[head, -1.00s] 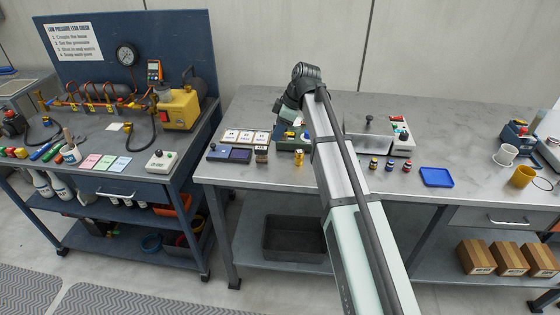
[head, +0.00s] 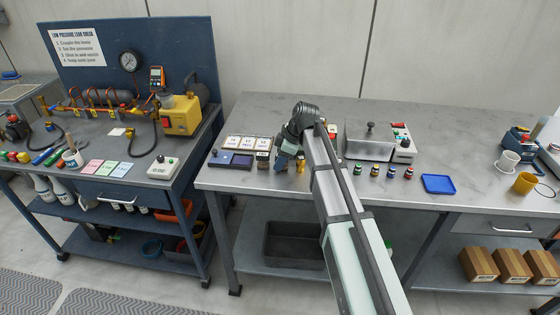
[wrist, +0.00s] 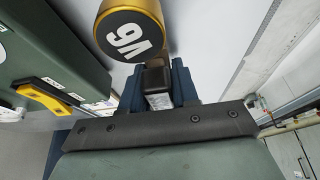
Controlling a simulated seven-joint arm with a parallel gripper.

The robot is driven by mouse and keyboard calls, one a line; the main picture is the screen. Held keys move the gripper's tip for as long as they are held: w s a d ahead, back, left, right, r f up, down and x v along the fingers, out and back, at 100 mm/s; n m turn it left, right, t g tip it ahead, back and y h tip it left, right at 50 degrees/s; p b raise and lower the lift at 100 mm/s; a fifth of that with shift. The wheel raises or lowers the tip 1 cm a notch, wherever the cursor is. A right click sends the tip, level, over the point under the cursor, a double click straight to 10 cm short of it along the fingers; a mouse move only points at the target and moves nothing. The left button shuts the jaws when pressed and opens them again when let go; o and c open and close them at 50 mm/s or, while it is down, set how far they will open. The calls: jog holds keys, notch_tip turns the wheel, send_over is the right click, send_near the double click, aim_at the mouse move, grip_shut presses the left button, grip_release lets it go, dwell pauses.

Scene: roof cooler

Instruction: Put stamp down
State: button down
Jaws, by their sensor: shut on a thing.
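My gripper (head: 281,162) is low over the left part of the grey bench, pointing down. In the wrist view its blue fingers (wrist: 162,88) are shut on a small dark block with a pale face, which I take to be the stamp (wrist: 154,80). Most of it is hidden between the fingers, and I cannot tell whether it touches the bench. A yellow cylinder with a black "9V" top (wrist: 133,33) stands close beside the fingers; it also shows in the head view (head: 300,167).
A small brownish block (head: 263,159) stands between pad and gripper. White cards (head: 248,143) lie behind the pad. Several small jars (head: 375,170) and a blue tray (head: 438,184) are farther right.

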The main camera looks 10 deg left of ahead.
jog(key=c, duration=0.8)
grip_release()
jog(key=shift+f, duration=0.1)
jog(key=shift+c, duration=0.2)
jog(key=v, duration=1.2)
